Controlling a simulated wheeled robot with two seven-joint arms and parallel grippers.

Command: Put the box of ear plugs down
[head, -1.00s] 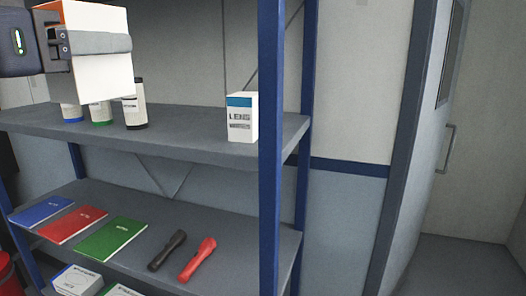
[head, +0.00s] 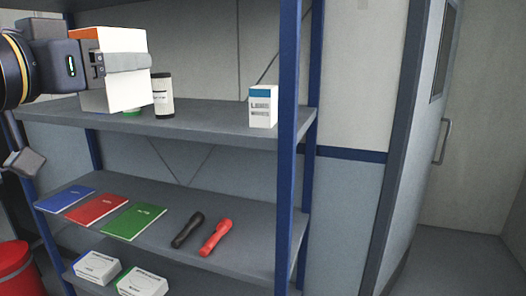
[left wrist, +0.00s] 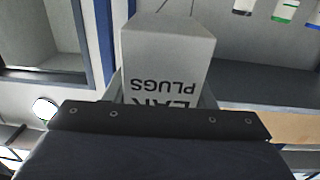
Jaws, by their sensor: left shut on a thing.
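The box of ear plugs (head: 126,92) is white with an orange top. In the head view it is at the upper left, in front of the canisters on the upper shelf (head: 200,122). My left gripper (head: 122,64) is shut on it, with one grey finger across its side. Its lower edge overlaps the shelf in the picture; I cannot tell whether it touches. In the left wrist view the box (left wrist: 165,60) shows upside-down lettering, "EAR PLUGS", partly hidden by the gripper. My right gripper is not in view.
A black-topped canister (head: 163,98) stands just behind the held box. A white-and-blue carton (head: 263,108) stands near the right post (head: 288,150). The shelf between them is clear. Notebooks (head: 97,209) and two flashlights (head: 215,237) lie on the shelf below.

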